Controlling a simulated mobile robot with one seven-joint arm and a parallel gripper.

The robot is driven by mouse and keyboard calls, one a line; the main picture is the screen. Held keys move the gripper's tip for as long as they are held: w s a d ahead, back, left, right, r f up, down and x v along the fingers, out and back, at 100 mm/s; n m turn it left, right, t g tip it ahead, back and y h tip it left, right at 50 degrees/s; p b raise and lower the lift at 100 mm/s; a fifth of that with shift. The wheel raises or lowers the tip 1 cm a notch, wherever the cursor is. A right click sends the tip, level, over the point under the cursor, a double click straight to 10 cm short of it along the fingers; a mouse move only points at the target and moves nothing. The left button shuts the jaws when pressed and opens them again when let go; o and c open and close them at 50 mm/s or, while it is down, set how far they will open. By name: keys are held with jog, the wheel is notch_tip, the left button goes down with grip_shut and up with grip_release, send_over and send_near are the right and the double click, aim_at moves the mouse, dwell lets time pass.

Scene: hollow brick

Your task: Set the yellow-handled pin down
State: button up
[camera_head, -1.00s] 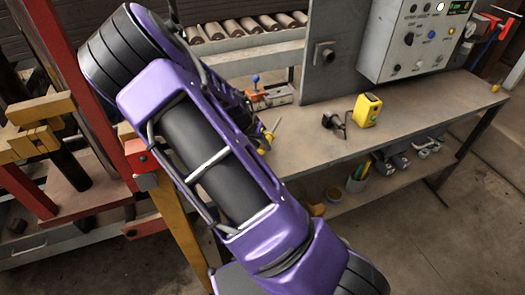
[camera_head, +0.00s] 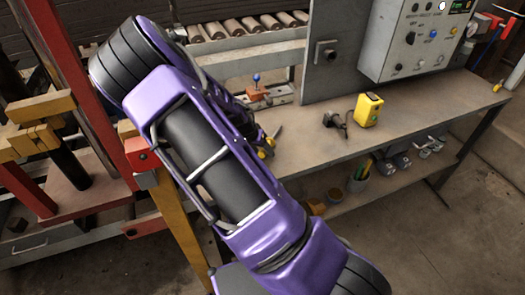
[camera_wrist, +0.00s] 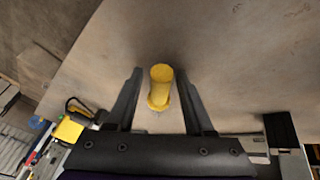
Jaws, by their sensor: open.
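The yellow-handled pin (camera_wrist: 160,86) shows in the wrist view between the two fingers of my gripper (camera_wrist: 158,88). Its yellow handle is seen nearly end-on over the bench top, with a wider yellow collar at its lower end. My gripper is open, with a narrow gap on each side of the handle. The pin's shaft is hidden, so I cannot tell how it touches the bench. In the head view, a bit of yellow, likely the handle (camera_head: 267,146), shows beside my arm at the bench's left part. My arm hides most of the gripper there.
The bench top (camera_head: 400,115) is bare toward its right end. A yellow box (camera_head: 368,109) and a dark small device (camera_head: 334,121) stand mid-bench. A blue-knobbed fixture (camera_head: 257,90) is behind. A control box (camera_head: 415,40) is mounted above. A red-framed press (camera_head: 85,95) stands left.

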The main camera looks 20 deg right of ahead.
jog(key=shift+a, duration=0.1)
jog(key=shift+w+r, duration=0.1)
jog(key=shift+r, duration=0.1)
jog(key=v, duration=1.1)
jog(key=shift+s+r+p, duration=0.2)
jog(key=shift+r+p, duration=0.15)
jog(key=shift+p, duration=0.05)
jog(key=shift+a, duration=0.2)
